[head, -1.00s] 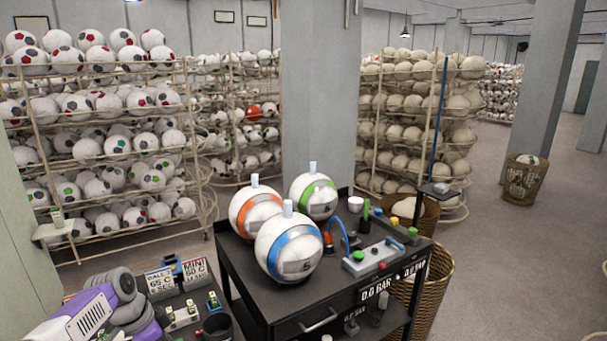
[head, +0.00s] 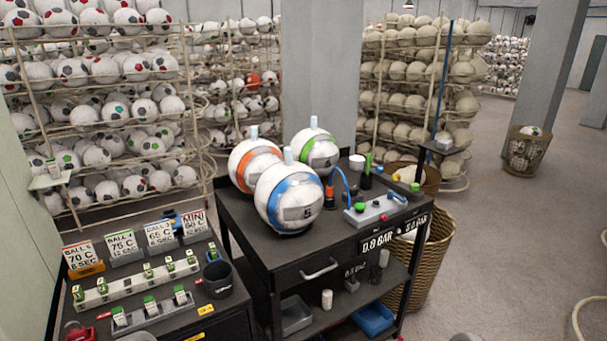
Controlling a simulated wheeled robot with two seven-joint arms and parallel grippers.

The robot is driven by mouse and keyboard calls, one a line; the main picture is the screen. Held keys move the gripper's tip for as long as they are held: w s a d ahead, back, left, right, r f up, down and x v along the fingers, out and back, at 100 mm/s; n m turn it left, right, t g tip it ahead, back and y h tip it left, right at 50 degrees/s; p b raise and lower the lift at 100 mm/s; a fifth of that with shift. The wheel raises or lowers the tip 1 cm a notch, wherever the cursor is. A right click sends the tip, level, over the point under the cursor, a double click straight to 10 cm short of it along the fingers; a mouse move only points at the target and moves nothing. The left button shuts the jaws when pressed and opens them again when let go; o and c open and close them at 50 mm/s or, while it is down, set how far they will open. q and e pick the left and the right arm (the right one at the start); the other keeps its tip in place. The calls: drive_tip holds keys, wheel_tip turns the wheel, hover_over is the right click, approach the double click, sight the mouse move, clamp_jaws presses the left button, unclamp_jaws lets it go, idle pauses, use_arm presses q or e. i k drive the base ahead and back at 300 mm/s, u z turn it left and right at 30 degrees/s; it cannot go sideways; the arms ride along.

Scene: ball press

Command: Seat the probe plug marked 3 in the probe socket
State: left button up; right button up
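Several small green-topped plugs stand in a long pale rack (head: 135,287) on the dark bench at lower left. A second, shorter pale block (head: 152,312) in front of it holds a few more green-topped pieces. The marks on the plugs are too small to read for certain, so I cannot tell which is plug 3. I cannot make out the probe socket for certain. A red device (head: 80,331) is cut off at the lower left edge. Neither of my grippers shows in the head view.
Setting cards, including an orange-based one (head: 84,259), line the back of the bench. A dark cup (head: 217,279) stands at its right. A black cart (head: 262,247) carries three balls, including a blue-ringed one (head: 289,197), and a grey control box (head: 376,212). Ball racks stand behind.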

sight(149, 274)
drive_tip(key=u, duration=1.75)
drive_tip(key=k, duration=1.2)
drive_tip(key=z, duration=0.15)
drive_tip(key=i, duration=0.5)
drive_tip(key=z, duration=0.5)
drive_tip(key=i, duration=1)
drive_tip(key=u, duration=0.35)
